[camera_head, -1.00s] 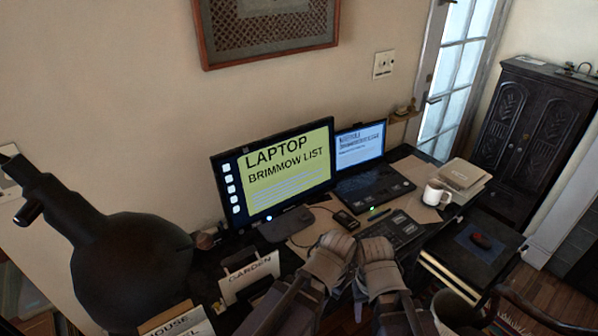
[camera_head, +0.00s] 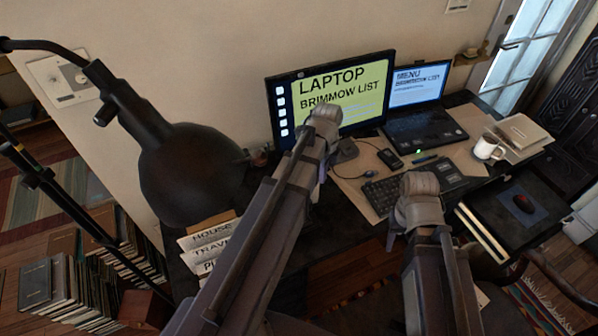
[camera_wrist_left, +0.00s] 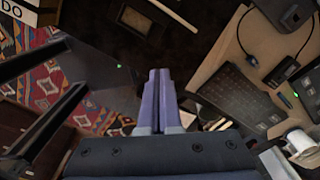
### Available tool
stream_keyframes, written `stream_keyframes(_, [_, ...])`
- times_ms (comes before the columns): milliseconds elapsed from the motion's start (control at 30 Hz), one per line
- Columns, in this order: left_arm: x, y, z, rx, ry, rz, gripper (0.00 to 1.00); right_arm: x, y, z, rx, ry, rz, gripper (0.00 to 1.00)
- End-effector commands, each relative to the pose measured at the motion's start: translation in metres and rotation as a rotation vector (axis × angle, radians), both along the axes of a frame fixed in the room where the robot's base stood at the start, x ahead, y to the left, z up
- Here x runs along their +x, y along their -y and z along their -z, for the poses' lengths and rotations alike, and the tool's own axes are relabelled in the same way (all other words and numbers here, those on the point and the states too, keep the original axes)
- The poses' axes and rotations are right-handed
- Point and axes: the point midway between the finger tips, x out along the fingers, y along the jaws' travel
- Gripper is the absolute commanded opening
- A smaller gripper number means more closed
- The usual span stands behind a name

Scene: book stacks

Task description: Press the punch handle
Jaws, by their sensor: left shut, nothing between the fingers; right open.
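I cannot pick out a punch or its handle with certainty. A dark grey block (camera_head: 345,151) sits on the desk in front of the monitor; it also shows at the top right of the left wrist view (camera_wrist_left: 286,12), and I cannot tell whether it is the punch. My left gripper (camera_head: 325,112) is in front of the monitor's lower edge, just left of that block. In the left wrist view its fingers (camera_wrist_left: 158,75) are shut together and empty. My right gripper (camera_head: 418,186) hangs over the desk's front edge, open, with its fingertips hidden.
The monitor (camera_head: 362,80) and laptop (camera_head: 425,120) stand at the back. A keyboard (camera_head: 383,198), a white mug (camera_head: 488,148) and books (camera_head: 520,130) lie to the right. A black lamp (camera_head: 190,175) and labelled folders (camera_head: 205,240) are at the left.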

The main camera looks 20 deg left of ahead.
Motion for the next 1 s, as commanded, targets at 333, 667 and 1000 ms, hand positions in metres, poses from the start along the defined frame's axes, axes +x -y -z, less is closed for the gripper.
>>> stream_keyframes(333, [0.033, -0.074, -0.01, -0.03, 0.043, 0.458, 0.0, 0.0, 0.0, -0.01, 0.0, 0.0, 0.0, 0.52])
stream_keyframes(667, [0.04, -0.102, -0.012, -0.034, 0.063, 0.638, 0.0, 0.0, 0.0, -0.012, 0.0, 0.0, 0.0, 0.52])
stream_keyframes(1000, [0.04, -0.102, -0.012, -0.034, 0.065, 0.645, 0.0, 0.0, 0.0, -0.012, 0.0, 0.0, 0.0, 0.52])
